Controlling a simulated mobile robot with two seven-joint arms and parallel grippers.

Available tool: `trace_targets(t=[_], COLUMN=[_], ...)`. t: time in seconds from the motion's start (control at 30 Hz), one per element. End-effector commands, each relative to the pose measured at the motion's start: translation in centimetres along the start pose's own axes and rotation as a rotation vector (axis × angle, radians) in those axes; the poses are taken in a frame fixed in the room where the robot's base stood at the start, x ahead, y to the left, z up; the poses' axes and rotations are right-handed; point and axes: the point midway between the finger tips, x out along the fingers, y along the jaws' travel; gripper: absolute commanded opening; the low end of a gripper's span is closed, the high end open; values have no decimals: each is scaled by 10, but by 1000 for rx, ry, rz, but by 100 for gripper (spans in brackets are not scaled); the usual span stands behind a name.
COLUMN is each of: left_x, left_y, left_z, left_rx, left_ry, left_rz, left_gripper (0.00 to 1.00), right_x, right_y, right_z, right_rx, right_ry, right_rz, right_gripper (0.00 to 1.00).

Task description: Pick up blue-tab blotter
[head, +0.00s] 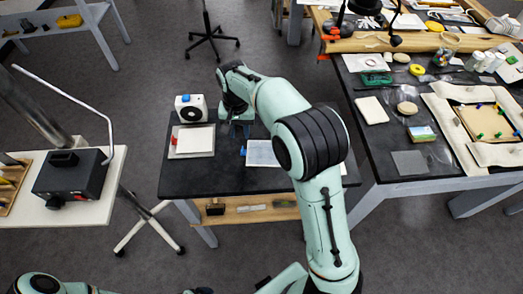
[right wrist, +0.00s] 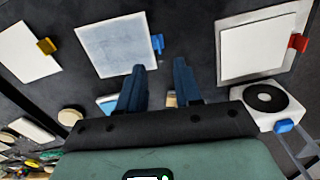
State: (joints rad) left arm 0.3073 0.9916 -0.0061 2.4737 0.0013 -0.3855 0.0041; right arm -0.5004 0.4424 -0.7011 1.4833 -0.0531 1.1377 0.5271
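The blue-tab blotter (head: 262,153) is a pale bluish-white sheet lying flat on the dark table, partly hidden by my right arm in the head view. Its blue tab is on its left edge there. In the right wrist view the blotter (right wrist: 112,45) shows whole, with the tab (right wrist: 157,44) on its right edge. My right gripper (head: 240,130) is above the table near the tab. In the right wrist view the gripper (right wrist: 160,66) is open and empty, its dark blue fingers apart and pointing toward the tab. My left gripper is out of view.
A white sheet with a red tab (head: 193,141) lies on a pale plate to the left. A white device with a black disc (head: 191,108) stands behind it. A yellow-tab sheet (right wrist: 25,52) lies beyond the blotter. A cluttered bench (head: 408,160) is on the right.

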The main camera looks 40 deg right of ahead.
Motion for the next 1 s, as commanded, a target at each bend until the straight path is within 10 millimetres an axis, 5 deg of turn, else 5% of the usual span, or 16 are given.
trace_targets(t=[0.1, 0.7, 0.97, 1.0], left_x=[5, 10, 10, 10], left_y=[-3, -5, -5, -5], left_z=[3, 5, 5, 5], left_rx=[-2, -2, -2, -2], left_ry=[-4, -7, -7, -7], left_rz=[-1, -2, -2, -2], left_gripper=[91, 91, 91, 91], right_x=[24, 89, 92, 92], right_y=[1, 3, 3, 3], right_z=[0, -1, -1, -1], right_rx=[1, 1, 0, 0], right_ry=[-2, 0, 1, 1], right_rz=[3, 0, -1, -1], right_gripper=[34, 34, 34, 28])
